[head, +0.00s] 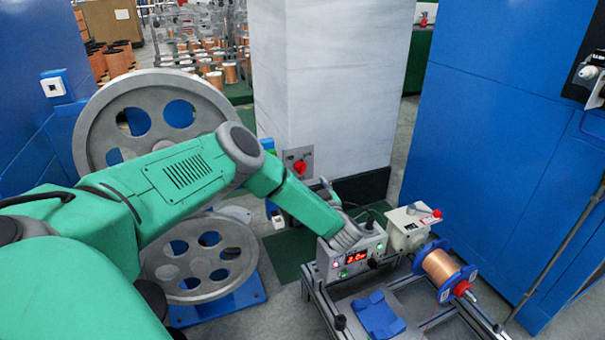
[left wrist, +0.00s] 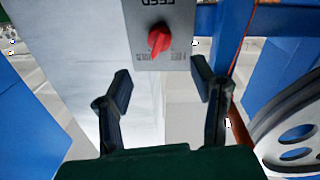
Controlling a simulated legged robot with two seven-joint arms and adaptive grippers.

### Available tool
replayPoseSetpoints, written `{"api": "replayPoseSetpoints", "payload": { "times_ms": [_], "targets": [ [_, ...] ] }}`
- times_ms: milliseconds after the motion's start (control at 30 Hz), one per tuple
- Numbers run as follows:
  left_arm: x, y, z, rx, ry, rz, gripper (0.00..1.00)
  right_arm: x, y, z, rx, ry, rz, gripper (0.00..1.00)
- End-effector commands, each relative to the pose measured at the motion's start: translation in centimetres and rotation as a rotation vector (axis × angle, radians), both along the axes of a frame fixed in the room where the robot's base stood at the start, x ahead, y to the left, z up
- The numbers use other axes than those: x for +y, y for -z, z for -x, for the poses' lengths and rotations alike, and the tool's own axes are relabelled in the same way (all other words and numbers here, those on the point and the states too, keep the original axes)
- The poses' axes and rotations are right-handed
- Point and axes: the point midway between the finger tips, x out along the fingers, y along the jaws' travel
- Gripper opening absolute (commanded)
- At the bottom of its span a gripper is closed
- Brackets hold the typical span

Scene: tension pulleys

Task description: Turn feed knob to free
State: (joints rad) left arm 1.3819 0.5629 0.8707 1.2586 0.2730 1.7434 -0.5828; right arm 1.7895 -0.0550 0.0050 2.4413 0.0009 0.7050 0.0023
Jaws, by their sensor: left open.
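The feed knob (head: 299,167) is red and sits on a grey plate on the white pillar, just beyond my left forearm in the head view. In the left wrist view the red knob (left wrist: 159,40) is at the top middle, its pointed end tilted on a plate (left wrist: 180,18) whose lettering appears upside down. My left gripper (left wrist: 162,82) is open, with one dark finger on each side and nothing between them. The knob lies ahead of the fingertips, apart from them. My right gripper is not shown.
A white pillar (head: 330,80) stands behind. Large grey pulley wheels (head: 203,258) are at the left. A blue cabinet (head: 490,150) fills the right.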

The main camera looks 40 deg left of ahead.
Motion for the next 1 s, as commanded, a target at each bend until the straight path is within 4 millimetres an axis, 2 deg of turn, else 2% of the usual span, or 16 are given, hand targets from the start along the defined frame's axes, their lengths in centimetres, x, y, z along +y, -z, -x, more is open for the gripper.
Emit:
{"api": "replayPoseSetpoints", "payload": {
  "times_ms": [33,200,400,533,867,933,1000],
  "targets": [
    [1.3,0.3,-0.5,-0.003,-0.004,0.000,0.51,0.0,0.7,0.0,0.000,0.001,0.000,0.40],
    [4.7,0.6,-2.1,-0.002,-0.002,0.003,0.51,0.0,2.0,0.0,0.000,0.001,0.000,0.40],
    [7.5,0.6,-3.6,-0.001,0.000,0.004,0.51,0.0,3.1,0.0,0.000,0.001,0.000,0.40],
    [8.4,0.4,-4.1,0.000,0.002,0.003,0.51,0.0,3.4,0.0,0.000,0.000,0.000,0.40],
    [8.5,0.2,-4.3,0.001,0.003,0.002,0.51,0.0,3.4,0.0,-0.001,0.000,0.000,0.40],
    [8.6,0.2,-4.3,0.002,0.004,0.003,0.34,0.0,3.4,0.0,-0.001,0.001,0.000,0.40],
    [8.7,0.3,-4.3,0.001,0.004,0.004,0.09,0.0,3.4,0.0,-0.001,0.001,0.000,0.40]
  ]
}}
